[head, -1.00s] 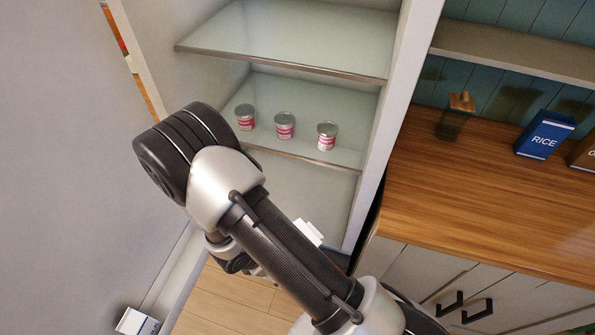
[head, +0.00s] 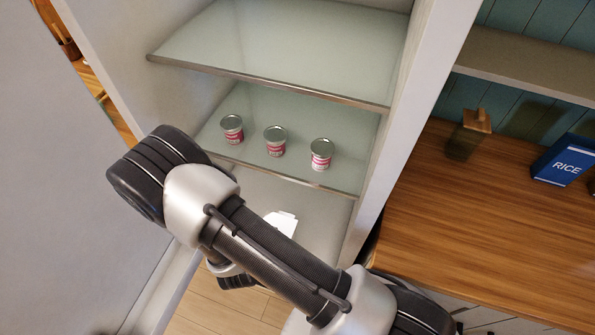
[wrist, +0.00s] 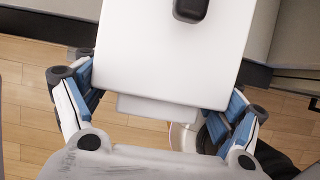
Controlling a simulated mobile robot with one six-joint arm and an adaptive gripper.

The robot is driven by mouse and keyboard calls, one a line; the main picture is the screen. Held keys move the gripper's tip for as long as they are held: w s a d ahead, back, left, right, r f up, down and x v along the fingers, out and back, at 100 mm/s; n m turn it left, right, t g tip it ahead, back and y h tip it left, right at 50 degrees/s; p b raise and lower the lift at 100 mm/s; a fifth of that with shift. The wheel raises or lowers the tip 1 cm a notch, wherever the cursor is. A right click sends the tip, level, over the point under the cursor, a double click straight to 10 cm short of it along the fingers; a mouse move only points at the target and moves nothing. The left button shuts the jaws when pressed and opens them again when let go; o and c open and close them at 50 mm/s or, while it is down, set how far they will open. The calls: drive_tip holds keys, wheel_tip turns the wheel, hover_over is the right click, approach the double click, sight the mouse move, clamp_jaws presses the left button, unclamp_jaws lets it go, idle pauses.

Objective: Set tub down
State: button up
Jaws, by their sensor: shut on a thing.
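The white tub (wrist: 165,55) fills the upper middle of the wrist view. A dark rounded piece shows at its top edge; I cannot tell whether it belongs to the tub. My gripper (wrist: 163,92) is shut on the tub, with a blue-padded finger at each side. In the head view a small part of the white tub (head: 283,222) shows just past my arm, in front of the lower part of an open white cabinet. My gripper is hidden behind my arm there. I cannot tell whether the tub touches any surface.
The cabinet's middle glass shelf (head: 290,112) holds three red-and-white cans (head: 275,141). An upper glass shelf (head: 300,45) is empty where visible. The open door (head: 60,190) stands at left. A wooden counter (head: 470,215) at right holds a blue rice box (head: 563,160) and a pepper-mill-like object (head: 468,135).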

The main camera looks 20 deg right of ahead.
drive_tip(key=b, duration=0.1)
approach(293, 213)
drive_tip(key=w+r, duration=0.1)
drive_tip(key=r, duration=0.1)
drive_tip(key=shift+w+d+f+b, duration=0.25)
drive_tip(key=shift+d+f+b, duration=0.15)
drive_tip(key=shift+d+f, duration=0.25)
drive_tip(key=shift+w+f+b, duration=0.2)
drive_tip(key=shift+f+b, duration=1.1)
drive_tip(key=shift+f, duration=1.8)
drive_tip(key=shift+r, duration=0.1)
drive_tip(key=shift+c, duration=1)
drive_tip(key=o, duration=1.9)
drive_tip(key=p+v, duration=0.2)
drive_tip(key=v, duration=0.5)
drive_tip(key=shift+s+r, duration=0.15)
drive_tip(key=shift+r, duration=0.05)
drive_tip(key=shift+a, duration=0.1)
